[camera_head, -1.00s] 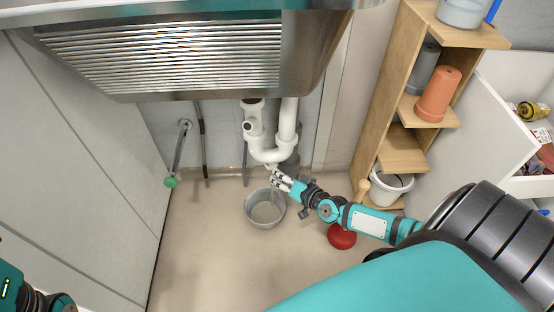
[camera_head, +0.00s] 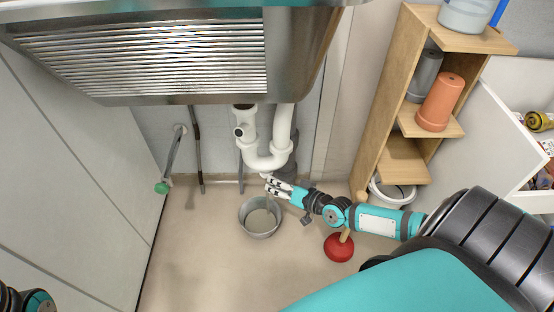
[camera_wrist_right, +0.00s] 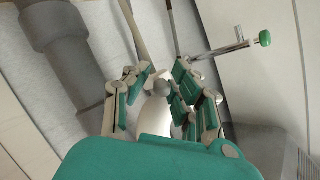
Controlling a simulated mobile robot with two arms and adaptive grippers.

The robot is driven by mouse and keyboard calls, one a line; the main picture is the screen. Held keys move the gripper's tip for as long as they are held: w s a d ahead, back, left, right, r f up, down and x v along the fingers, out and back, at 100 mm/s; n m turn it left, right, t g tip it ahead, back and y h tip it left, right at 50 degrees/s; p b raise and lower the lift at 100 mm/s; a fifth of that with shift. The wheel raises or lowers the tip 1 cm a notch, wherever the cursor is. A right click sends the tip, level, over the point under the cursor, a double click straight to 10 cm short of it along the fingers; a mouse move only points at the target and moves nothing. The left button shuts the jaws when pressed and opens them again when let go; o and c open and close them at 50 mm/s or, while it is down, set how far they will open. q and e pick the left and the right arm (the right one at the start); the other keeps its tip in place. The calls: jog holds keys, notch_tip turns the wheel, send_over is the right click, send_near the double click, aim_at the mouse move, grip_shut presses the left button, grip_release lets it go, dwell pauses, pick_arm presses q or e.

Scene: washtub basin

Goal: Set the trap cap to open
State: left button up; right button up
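The white trap pipe (camera_head: 265,162) hangs in a U-bend under the metal sink. My right gripper (camera_head: 268,182) is at the bottom of the bend, coming from the right, above the bucket. In the right wrist view its fingers (camera_wrist_right: 160,75) are spread on both sides of a small rounded grey knob (camera_wrist_right: 157,87), which looks like the trap cap, on a white pipe part (camera_wrist_right: 156,112). I see no clear grip on it. The cap cannot be made out in the head view. My left gripper is out of view; only part of my left arm shows at bottom left.
A grey metal bucket (camera_head: 259,217) stands on the floor below the trap. A red plunger (camera_head: 339,247) stands beneath my right forearm. A wooden shelf (camera_head: 379,110) is at right. A pipe with a green valve handle (camera_head: 162,188) is at left. Floor left of the bucket is clear.

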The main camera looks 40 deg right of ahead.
jog(key=shift+o, duration=1.1)
jog(key=v, duration=1.2)
